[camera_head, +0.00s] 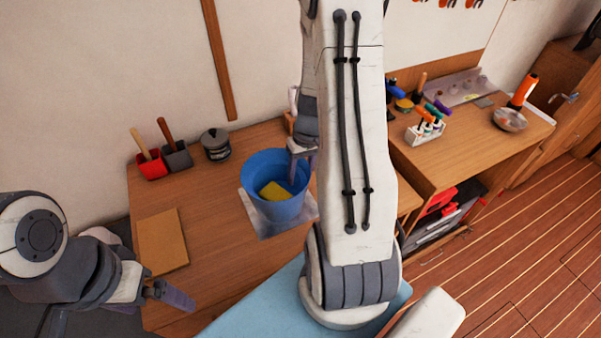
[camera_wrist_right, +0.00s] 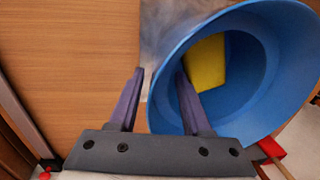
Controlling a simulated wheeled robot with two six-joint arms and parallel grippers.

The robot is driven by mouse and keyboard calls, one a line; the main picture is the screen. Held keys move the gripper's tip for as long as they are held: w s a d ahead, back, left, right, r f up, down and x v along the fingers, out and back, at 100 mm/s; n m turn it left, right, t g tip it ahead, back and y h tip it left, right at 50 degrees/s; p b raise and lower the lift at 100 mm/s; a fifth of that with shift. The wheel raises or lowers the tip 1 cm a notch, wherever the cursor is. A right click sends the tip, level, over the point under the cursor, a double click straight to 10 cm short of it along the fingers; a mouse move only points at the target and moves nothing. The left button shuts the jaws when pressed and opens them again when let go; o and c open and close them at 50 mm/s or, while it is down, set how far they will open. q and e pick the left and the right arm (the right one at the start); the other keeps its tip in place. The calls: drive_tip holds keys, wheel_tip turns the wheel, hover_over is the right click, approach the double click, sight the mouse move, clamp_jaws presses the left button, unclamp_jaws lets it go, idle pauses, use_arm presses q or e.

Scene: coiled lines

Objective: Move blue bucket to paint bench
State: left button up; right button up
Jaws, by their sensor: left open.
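The blue bucket (camera_head: 276,212) stands upright on a grey metal sheet (camera_head: 264,226) on the left wooden bench (camera_head: 215,213), with a yellow sponge-like block (camera_head: 274,191) inside. My right gripper (camera_wrist_right: 160,72) is at the bucket's rim, with one finger inside the bucket (camera_wrist_right: 262,120) and the other outside. Its fingers are apart, with the rim between them and a gap showing. My right arm hides part of the bucket's right side in the head view. My left gripper (camera_head: 172,293) is open and empty near the left bench's front corner. No label shows which bench is the paint bench.
Red (camera_head: 152,165) and grey (camera_head: 178,157) pots with wooden handles and a dark lidded pot (camera_head: 216,144) stand at the back. A tan board (camera_head: 162,242) lies at left. The right bench (camera_head: 460,141) holds a tool rack (camera_head: 425,131) and a bowl (camera_head: 510,119).

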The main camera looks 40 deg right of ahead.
drive_tip(key=shift+r, duration=0.35)
wheel_tip(320, 180, up, 12)
drive_tip(key=d, duration=0.2)
drive_tip(key=s+a+r+n, duration=0.15)
drive_tip(key=a+n, duration=0.35)
drive_tip(key=a, duration=1.4)
drive_tip(key=s+a+r+n, duration=0.1)
drive_tip(key=s+a+n, duration=0.4)
drive_tip(key=s+a, duration=0.7)
drive_tip(key=shift+s+a+r+h, duration=0.25)
drive_tip(key=shift+s+r+h, duration=0.05)
drive_tip(key=shift+s, duration=0.25)
